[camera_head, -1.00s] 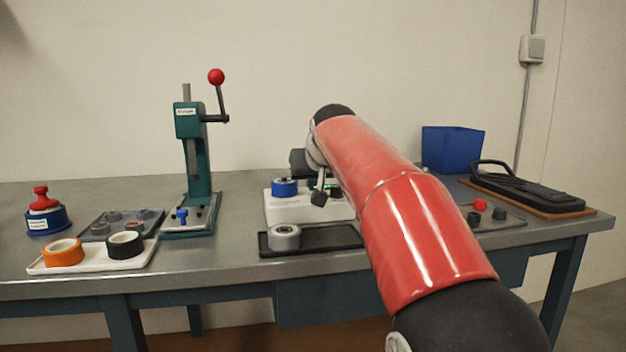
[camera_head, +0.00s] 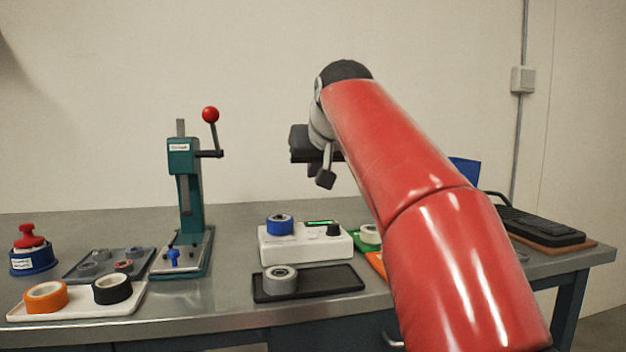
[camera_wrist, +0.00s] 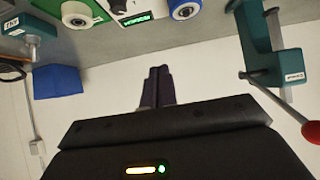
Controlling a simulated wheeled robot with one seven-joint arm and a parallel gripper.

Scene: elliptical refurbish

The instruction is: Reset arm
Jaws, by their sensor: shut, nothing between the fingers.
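My red arm reaches up from the lower right in the head view, with its wrist raised above the bench. My gripper (camera_head: 325,178) hangs in front of the wall, above the white box with the green display. In the wrist view the two fingers of my gripper (camera_wrist: 157,72) are together, with nothing between them. The gripper touches nothing on the bench. My arm hides part of the bench's right side and most of the blue bin (camera_head: 465,170).
A teal press (camera_head: 188,200) with a red-knobbed lever stands left. A white box (camera_head: 300,246) carries a blue-cored roll; a black tray (camera_head: 335,282) with a grey roll lies before it. A white tray (camera_head: 75,305) holds orange and black rolls. A black device (camera_head: 540,230) sits right.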

